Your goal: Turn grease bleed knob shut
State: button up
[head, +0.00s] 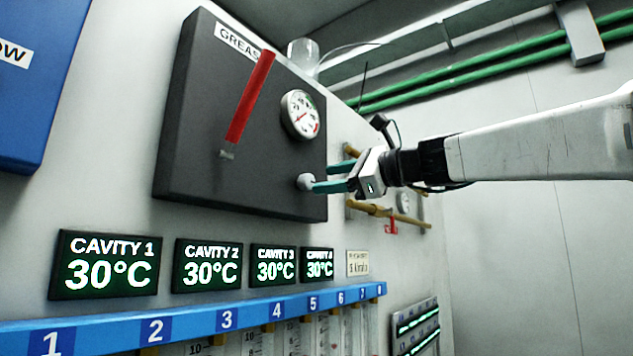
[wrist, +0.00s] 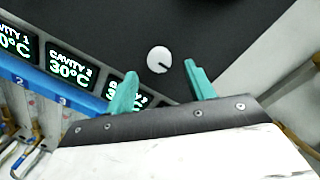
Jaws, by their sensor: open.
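The grease bleed knob (head: 305,182) is a small pale round knob low on the right side of the dark grease panel (head: 190,140). In the wrist view the knob (wrist: 159,60) is a white disc with a dark line from its middle toward the lower right. My gripper (head: 330,177) is open, with its green fingers pointing at the panel close to the knob. In the wrist view its fingertips (wrist: 158,84) are on either side and slightly below the knob. I cannot tell whether either finger touches it.
A red lever (head: 250,97) and a round gauge (head: 300,115) are on the same panel. Cavity temperature displays (head: 105,265) and a blue numbered rail (head: 200,322) lie below. Brass pipes (head: 385,211) with a red handle are behind my gripper.

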aim_at(311, 181)
jog(key=shift+x, duration=2)
jog(key=c, duration=1)
